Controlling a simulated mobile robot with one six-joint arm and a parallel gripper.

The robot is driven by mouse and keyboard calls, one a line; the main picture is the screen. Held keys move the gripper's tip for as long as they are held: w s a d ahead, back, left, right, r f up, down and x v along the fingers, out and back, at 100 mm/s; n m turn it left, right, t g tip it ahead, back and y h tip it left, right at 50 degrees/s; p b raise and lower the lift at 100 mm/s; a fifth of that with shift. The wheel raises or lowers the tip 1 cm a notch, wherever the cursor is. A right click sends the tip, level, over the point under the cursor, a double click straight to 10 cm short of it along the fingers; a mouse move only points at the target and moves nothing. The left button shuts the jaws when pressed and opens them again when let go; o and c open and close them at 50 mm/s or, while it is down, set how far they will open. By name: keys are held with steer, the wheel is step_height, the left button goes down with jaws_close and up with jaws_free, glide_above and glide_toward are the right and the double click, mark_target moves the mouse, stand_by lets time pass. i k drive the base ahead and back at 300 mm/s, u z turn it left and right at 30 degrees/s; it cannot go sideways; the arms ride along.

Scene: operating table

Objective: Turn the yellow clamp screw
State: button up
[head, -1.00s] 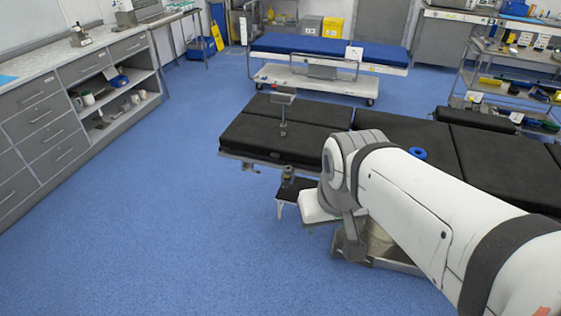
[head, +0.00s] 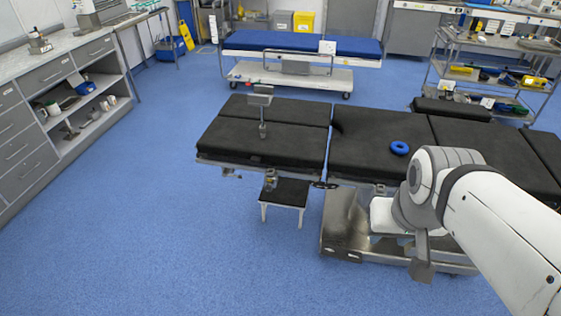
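A small clamp (head: 270,179) is on the near side edge of the black operating table (head: 262,150), left of the gap between its sections, above a black stool. A slight yellowish tint shows on it, but it is too small to make out the screw. My arm comes in from the right. Its rounded joint is in front of the table's right part, with a grey part hanging below. I cannot make out my gripper's fingers; they are hidden or outside the picture. The arm is well to the right of the clamp.
A black-topped stool (head: 284,193) stands under the clamp. A blue ring (head: 399,148) lies on the table. A grey post with a flat head (head: 261,98) rises from its left section. The table's metal base (head: 343,225) stands near my arm. Blue floor is free at left and front.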

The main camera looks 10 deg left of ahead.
mark_target(268, 188)
steer(key=u, duration=0.05)
steer(key=i, duration=1)
steer(key=z, duration=0.05)
